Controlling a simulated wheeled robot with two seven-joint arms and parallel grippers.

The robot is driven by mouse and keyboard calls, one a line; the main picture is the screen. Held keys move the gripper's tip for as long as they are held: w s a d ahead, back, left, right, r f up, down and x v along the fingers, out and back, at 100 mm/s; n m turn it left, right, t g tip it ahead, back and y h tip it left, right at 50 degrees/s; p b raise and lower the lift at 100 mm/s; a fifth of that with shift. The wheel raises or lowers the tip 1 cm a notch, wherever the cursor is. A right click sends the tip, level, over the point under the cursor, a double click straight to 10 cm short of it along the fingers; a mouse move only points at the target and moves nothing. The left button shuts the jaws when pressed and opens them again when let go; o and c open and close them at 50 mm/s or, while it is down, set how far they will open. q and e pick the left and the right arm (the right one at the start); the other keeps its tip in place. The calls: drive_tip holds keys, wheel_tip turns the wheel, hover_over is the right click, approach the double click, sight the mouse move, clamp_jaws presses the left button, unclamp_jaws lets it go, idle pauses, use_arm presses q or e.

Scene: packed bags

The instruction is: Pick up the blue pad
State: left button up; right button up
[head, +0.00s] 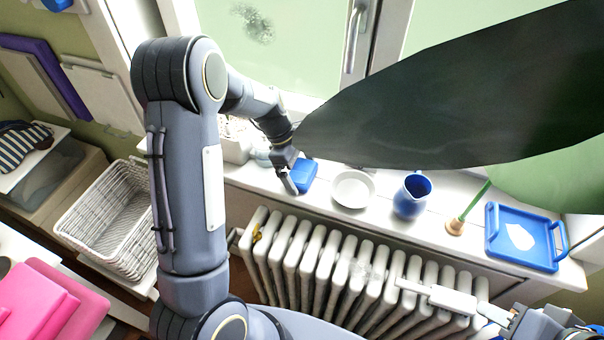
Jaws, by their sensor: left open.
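The blue pad (305,174) lies on the white windowsill, left of a white bowl. My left gripper (291,187) reaches down at the pad's left edge. It is open, and part of the pad is hidden behind it; I cannot tell whether they touch. My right gripper (428,292) is low at the right, over the radiator and well away from the pad. Its jaws are seen too poorly to tell their state.
On the sill (334,208) stand a white bowl (351,189), a blue jug (411,196), a green-handled plunger-like item (457,226) and a blue tray (519,262). A large dark leaf-like shape (450,125) covers the upper right. The radiator (318,268) is below; a white basket (113,222) stands left.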

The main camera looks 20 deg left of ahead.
sight(306, 173)
use_arm(q)
drive_tip(key=shift+c, duration=0.4)
drive_tip(key=c, duration=0.7)
drive_tip(key=shift+o, duration=0.2)
drive_tip(key=shift+r, duration=0.6)
wheel_tip(306, 173, up, 2)
drive_tip(key=shift+r, duration=0.15)
drive_tip(key=s+r, duration=0.4)
drive_tip(key=r, duration=0.1)
drive_tip(key=shift+s+d+b, duration=0.15)
drive_tip(key=shift+b, duration=0.15)
drive_tip(key=s+r, duration=0.4)
drive_tip(key=s, duration=0.5)
drive_tip(key=shift+s+d+r, duration=0.25)
drive_tip(key=shift+s, duration=0.1)
